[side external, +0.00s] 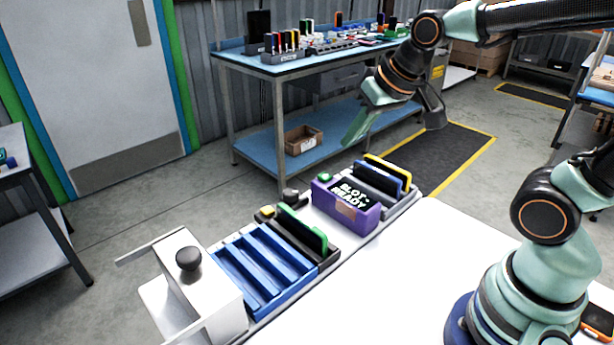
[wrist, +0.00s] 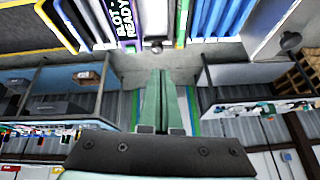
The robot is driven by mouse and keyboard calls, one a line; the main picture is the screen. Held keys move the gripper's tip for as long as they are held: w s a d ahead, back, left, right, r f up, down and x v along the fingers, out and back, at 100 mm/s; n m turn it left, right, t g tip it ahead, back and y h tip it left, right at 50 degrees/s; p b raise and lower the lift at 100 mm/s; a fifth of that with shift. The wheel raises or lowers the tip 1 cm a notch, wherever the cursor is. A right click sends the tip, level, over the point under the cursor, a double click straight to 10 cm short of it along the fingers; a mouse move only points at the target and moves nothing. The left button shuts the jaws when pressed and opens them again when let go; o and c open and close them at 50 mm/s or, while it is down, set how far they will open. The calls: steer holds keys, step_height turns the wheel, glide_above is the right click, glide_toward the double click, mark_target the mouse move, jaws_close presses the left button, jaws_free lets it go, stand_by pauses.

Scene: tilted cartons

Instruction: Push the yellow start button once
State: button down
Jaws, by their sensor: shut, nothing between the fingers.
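The yellow start button (side external: 267,211) is a small yellow cap on a dark base in the side view. It sits at the left edge of the work row, beside a black slotted holder with a green plate. My gripper (side external: 352,138) is raised in the air above and behind the row, to the right of the button and well apart from it. In the wrist view, the gripper's two mint-green fingers (wrist: 158,74) lie together with nothing between them. I cannot make out the yellow button in the wrist view.
A purple block (side external: 345,212) with a "BLOT-READY" display stands mid-row, with a green button (side external: 323,177) and a dark knob (side external: 290,196) near it. A blue slotted tray (side external: 262,270) and a white box with a black knob (side external: 188,258) are front left. A workbench (side external: 300,68) stands behind.

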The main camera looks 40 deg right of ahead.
steer(key=w+a+f+m, duration=0.3)
steer(key=w+f, duration=0.1)
steer(key=w, duration=0.6)
steer(key=m+t+y, duration=0.1)
steer(key=m, duration=0.2)
glide_above(266, 210)
step_height(266, 210, down, 7)
steer(key=shift+s, duration=0.4)
steer(key=shift+f, duration=0.15)
steer(key=shift+f, duration=4.35)
steer(key=shift+d+f, duration=0.1)
steer(key=shift+f, duration=0.3)
steer(key=shift+s+f, duration=0.3)
steer(key=shift+f, duration=0.65)
steer(key=shift+r, duration=0.1)
steer(key=shift+w+r, duration=0.15)
steer(key=shift+r, duration=1)
